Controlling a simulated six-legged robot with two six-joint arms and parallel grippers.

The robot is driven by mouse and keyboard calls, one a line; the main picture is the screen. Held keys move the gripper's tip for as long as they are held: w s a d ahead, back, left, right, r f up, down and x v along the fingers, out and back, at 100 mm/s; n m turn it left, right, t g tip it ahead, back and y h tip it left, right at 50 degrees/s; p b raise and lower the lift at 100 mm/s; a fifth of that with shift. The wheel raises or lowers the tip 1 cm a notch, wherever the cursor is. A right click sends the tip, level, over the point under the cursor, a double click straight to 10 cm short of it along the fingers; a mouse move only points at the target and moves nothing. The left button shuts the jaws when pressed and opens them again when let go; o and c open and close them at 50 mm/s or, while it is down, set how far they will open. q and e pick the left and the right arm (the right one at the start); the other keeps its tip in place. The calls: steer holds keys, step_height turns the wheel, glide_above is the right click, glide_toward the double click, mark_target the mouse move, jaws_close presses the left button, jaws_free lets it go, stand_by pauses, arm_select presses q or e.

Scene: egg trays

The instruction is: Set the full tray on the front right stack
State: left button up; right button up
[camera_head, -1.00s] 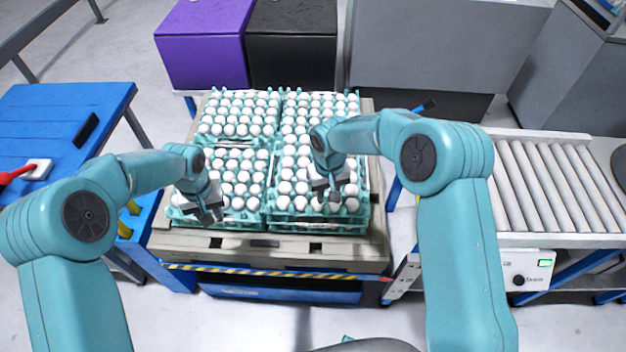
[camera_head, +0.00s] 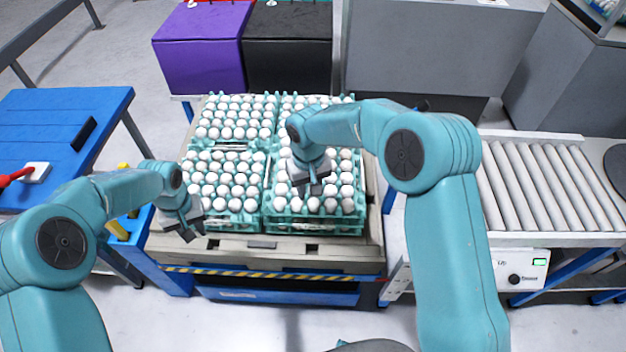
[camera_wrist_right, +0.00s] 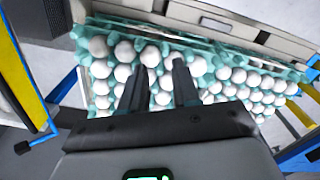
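The front right stack (camera_head: 318,227) of teal egg trays stands on the pallet, its top tray filled with white eggs. Trays and eggs also show in the right wrist view (camera_wrist_right: 215,58). My right gripper (camera_head: 312,188) is over this stack, apart from any tray rim as far as I can tell. In the right wrist view its two dark fingers (camera_wrist_right: 158,78) are spread, with eggs seen between and beyond them. My left gripper (camera_head: 190,232) hangs at the front left corner of the front left stack (camera_head: 225,217); its finger gap is too small to read. It holds no tray.
Two more egg-filled stacks stand behind on the pallet (camera_head: 225,244). A roller conveyor (camera_head: 550,185) is to the right, a blue table (camera_head: 60,130) to the left. Purple (camera_head: 200,62) and black (camera_head: 288,62) boxes stand behind.

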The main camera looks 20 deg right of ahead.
arm_select(q)
steer(key=shift+s+r, duration=0.1)
steer(key=shift+s, duration=0.05)
arm_select(e)
step_height(320, 180, up, 8)
steer(key=shift+s, duration=0.15)
steer(key=shift+d+f, duration=0.15)
steer(key=shift+f, duration=0.05)
